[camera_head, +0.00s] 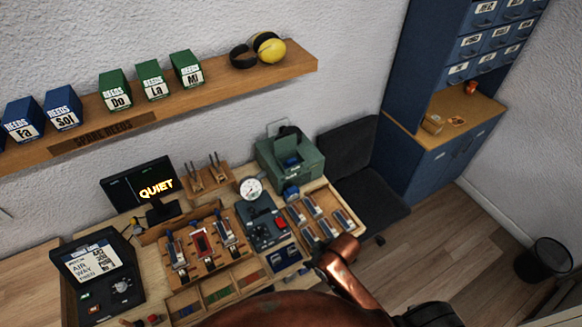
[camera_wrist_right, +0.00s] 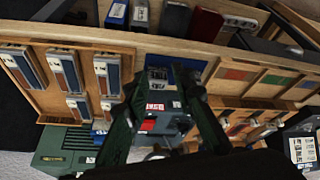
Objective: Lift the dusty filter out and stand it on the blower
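I cannot tell whether this part is the dusty filter. The machine also shows at the lower left of the right wrist view (camera_wrist_right: 58,150). My right gripper (camera_head: 318,254) hangs over the front right of the bench near the reed tray, apart from the machine. In the right wrist view its two fingers (camera_wrist_right: 162,85) are spread with nothing held between them. My left gripper is out of view.
A tray of several reed blocks (camera_head: 305,202) lies in front of the machine. A control panel (camera_head: 262,222), a round gauge (camera_head: 251,188) and a screen (camera_head: 140,190) fill the bench to its left. A dark chair (camera_head: 350,155) stands at the right.

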